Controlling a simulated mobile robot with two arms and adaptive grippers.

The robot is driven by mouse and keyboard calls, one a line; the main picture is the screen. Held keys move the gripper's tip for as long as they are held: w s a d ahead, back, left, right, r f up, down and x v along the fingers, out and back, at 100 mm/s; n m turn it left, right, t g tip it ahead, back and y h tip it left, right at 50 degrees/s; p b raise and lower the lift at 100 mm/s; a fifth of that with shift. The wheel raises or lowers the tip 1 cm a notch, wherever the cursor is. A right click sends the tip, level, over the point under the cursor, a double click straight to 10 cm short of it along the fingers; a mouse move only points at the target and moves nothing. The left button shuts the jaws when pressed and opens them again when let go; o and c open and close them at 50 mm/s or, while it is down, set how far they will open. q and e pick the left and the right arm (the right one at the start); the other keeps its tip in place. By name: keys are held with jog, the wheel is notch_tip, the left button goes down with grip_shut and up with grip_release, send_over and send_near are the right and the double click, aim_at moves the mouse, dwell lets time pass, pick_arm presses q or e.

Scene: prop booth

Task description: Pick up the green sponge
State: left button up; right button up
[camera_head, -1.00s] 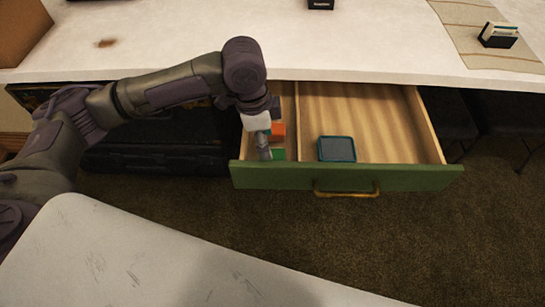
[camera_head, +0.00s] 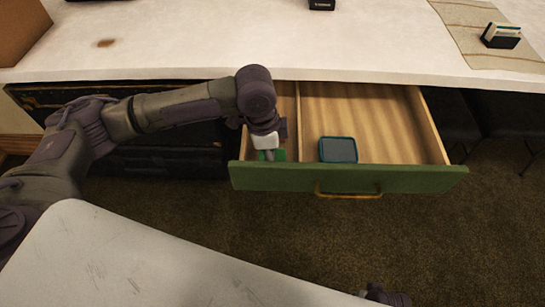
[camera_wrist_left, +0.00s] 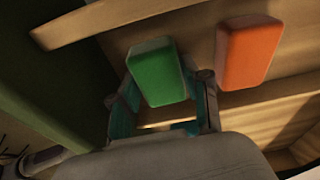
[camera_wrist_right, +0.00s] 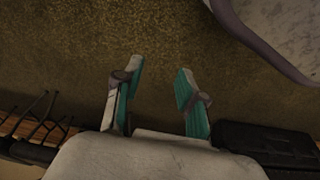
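The green sponge (camera_wrist_left: 158,73) lies in the narrow left compartment of the open drawer. In the head view only a bit of it (camera_head: 279,155) shows beside my gripper. My left gripper (camera_head: 268,156) is down inside that compartment. In the left wrist view its teal-padded fingers (camera_wrist_left: 160,100) are apart, one on each side of the sponge's near end; I cannot tell whether they touch it. My right gripper (camera_wrist_right: 153,82) is open and empty above the carpet, and a small part of it shows at the bottom of the head view.
An orange sponge (camera_wrist_left: 249,52) lies just right of the green one in the left wrist view. The drawer's green front (camera_head: 345,178) and wooden divider (camera_head: 301,120) bound the compartment. A teal-rimmed box (camera_head: 338,150) sits in the wider compartment. The white counter (camera_head: 330,45) overhangs behind.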

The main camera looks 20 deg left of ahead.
pick_arm(q)
jog(key=c, duration=0.3)
jog(key=shift+r, duration=0.1)
jog(key=shift+r, duration=0.3)
notch_tip(320, 180, up, 9)
jog(key=shift+r+p, duration=0.15)
jog(key=shift+p, duration=1.1)
pick_arm(e)
jog(key=s+f, duration=0.4)
jog(key=f, duration=0.3)
jog(key=shift+s+d+g, duration=0.2)
jog(key=shift+d+g, duration=0.1)
